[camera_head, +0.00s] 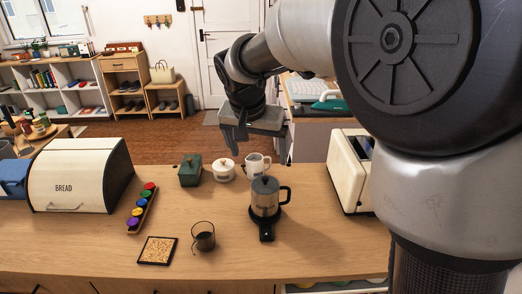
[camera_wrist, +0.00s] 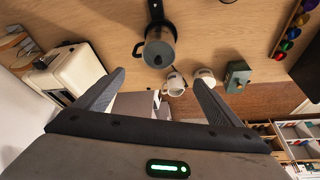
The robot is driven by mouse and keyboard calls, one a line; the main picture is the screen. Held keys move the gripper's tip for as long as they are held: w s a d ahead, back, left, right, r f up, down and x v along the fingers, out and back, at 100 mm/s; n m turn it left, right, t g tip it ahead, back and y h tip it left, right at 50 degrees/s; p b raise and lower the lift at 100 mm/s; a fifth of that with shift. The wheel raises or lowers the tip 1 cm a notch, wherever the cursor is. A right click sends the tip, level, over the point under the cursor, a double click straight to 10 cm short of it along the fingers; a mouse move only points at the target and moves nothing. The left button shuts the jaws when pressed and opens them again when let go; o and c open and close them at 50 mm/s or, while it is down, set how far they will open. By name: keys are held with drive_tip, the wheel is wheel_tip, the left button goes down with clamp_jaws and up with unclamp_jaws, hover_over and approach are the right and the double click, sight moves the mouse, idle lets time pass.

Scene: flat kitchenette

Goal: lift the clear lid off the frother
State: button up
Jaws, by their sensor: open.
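The frother (camera_head: 265,202) stands upright on a black base on the wooden counter.
Behind the frother stand a white creamer (camera_head: 257,163), a white sugar pot (camera_head: 224,169) and a green box (camera_head: 190,171). A cream toaster (camera_head: 347,170) is to the right. A glass cup (camera_head: 203,237) and a patterned coaster (camera_head: 158,250) lie in front; a bread box (camera_head: 80,175) stands left.

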hover_over(265, 178)
drive_tip(key=s+a, duration=0.1)
drive_tip(key=s, duration=0.1)
wheel_tip(265, 178, down, 7)
drive_tip(key=shift+s+f, duration=0.1)
drive_tip(key=x, duration=0.5)
drive_tip(key=shift+d+f, duration=0.15)
drive_tip(key=shift+f, duration=0.1)
drive_tip(key=shift+r, duration=0.1)
drive_tip(key=c, duration=1.1)
